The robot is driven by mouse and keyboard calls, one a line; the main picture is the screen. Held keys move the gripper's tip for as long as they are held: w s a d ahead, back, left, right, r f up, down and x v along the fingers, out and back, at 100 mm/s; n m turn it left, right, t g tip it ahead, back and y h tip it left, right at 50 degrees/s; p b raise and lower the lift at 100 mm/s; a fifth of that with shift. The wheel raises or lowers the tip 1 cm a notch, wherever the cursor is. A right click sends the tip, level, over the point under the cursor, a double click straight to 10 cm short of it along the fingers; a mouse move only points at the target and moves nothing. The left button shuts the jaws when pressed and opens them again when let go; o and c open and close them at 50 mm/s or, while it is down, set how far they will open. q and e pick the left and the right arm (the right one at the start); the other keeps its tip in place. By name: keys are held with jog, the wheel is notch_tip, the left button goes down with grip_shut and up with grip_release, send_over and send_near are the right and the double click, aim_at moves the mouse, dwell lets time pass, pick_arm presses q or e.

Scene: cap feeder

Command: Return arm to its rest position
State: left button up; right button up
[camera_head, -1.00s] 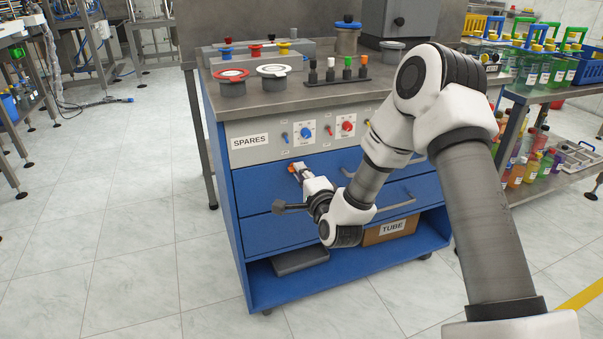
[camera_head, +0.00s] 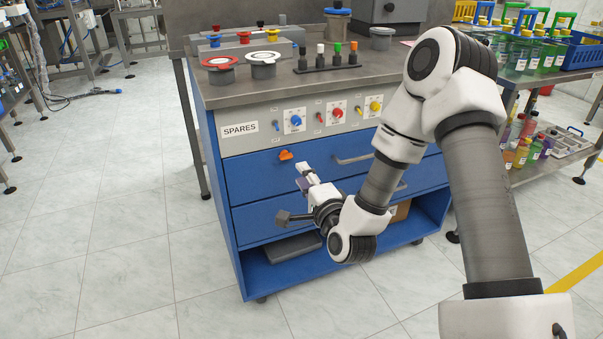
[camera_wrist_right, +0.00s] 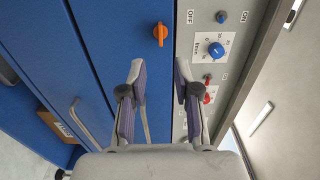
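My right gripper (camera_head: 304,176) is in front of the blue cabinet's upper drawer (camera_head: 243,178) in the head view. In the right wrist view my right gripper (camera_wrist_right: 160,75) has its two fingers spread apart with nothing between them. An orange knob (camera_head: 286,155) on the upper drawer is up and to the left of the gripper and apart from it. The knob also shows in the right wrist view (camera_wrist_right: 160,33), beyond the fingertips. My left gripper is in neither view.
The cabinet's grey panel has a SPARES label (camera_head: 239,130) and blue, red and yellow knobs. A shelf of bottles (camera_head: 535,60) is at right.

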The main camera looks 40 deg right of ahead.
dwell(0.3)
jog(key=s+a+f+n+g+y, duration=0.1)
jog(key=s+a+f+n+g, duration=0.15)
jog(key=f, duration=0.55)
jog(key=s+a+f+n+g+y, duration=0.2)
jog(key=s+a+f, duration=0.2)
jog(key=f, duration=0.3)
jog(key=s+a+f+n+g+y, duration=0.1)
jog(key=s+a+f+n+g, duration=0.2)
jog(key=f, duration=0.5)
jog(key=s+a+f+n+g, duration=0.2)
jog(key=s+f+n+g, duration=0.35)
jog(key=s, duration=0.35)
jog(key=s+a+f+n+g, duration=0.2)
jog(key=s+f+n+g, duration=0.3)
jog(key=s, duration=0.5)
notch_tip(320, 180, up, 30)
jog(key=s+n+p, duration=0.1)
jog(key=n+p, duration=0.1)
jog(key=p, duration=2.8)
jog(key=shift+d+r+p, duration=0.15)
jog(key=shift+d+p, duration=0.05)
jog(key=shift+p, duration=0.1)
